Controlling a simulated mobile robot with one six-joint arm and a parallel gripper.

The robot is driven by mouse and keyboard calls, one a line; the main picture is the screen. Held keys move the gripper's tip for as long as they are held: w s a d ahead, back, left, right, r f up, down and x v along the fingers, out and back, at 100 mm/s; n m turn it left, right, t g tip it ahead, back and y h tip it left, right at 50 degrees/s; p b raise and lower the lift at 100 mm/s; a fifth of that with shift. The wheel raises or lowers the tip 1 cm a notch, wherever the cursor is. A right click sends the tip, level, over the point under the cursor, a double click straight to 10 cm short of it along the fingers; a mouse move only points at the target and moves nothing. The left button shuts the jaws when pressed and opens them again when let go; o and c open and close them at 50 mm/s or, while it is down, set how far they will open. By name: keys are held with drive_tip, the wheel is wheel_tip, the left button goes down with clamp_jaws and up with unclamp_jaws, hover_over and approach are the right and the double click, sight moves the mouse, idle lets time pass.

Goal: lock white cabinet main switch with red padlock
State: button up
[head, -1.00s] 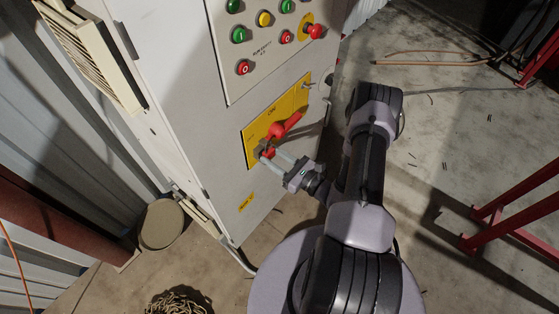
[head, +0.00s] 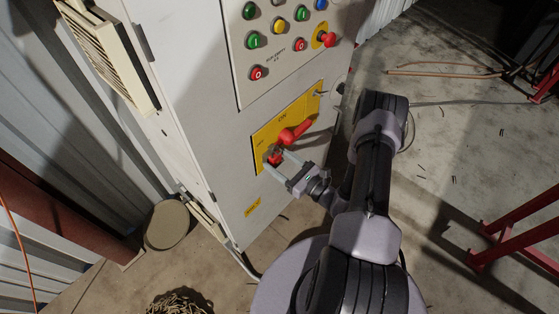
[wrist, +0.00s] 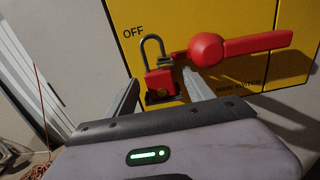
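The red padlock (wrist: 160,82) is upright at the yellow main switch plate (wrist: 120,15) on the white cabinet (head: 190,100). Its grey shackle (wrist: 152,46) stands above the body, beside a small metal piece next to the switch hub; I cannot tell whether it passes through it or is closed. The red switch handle (wrist: 240,44) points right, away from the OFF label. My gripper (wrist: 162,80) has one finger on each side of the padlock, with visible gaps. In the head view my gripper (head: 274,160) reaches the plate's lower left; the padlock (head: 274,157) is partly hidden there.
Colored buttons and a red emergency stop (head: 329,40) are above the plate. A small key-like part (head: 319,93) sticks out at the plate's upper right. A red metal frame (head: 500,235) stands at right. A round bin (head: 167,225) stands left of the cabinet.

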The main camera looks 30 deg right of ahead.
drive_tip(key=p+v, duration=0.4)
drive_tip(key=v, duration=1.3)
drive_tip(key=w+a+r+n+g+y, duration=0.2)
drive_tip(key=a+r+n+g, duration=0.3)
drive_tip(key=r+n+g, duration=0.4)
drive_tip(key=w+a+r+n+g+y, duration=0.25)
drive_tip(key=a+r+n+g, duration=0.35)
drive_tip(key=r, duration=0.6)
drive_tip(key=s+a+r+n+t+h, duration=0.2)
drive_tip(key=s+a+r+n+h, duration=0.2)
drive_tip(key=r, duration=0.4)
drive_tip(key=s+a+r+n+t+h, duration=0.1)
drive_tip(key=s+a+r+n+h, duration=0.3)
drive_tip(key=a+r+n, duration=0.2)
wheel_tip(320, 180, up, 3)
drive_tip(key=n, duration=0.2)
drive_tip(key=shift+r+n+t+h, duration=0.15)
drive_tip(key=shift+n+t+h, duration=0.15)
drive_tip(key=shift+t+h, duration=0.1)
drive_tip(key=shift+a, duration=0.1)
drive_tip(key=shift+c, duration=0.2)
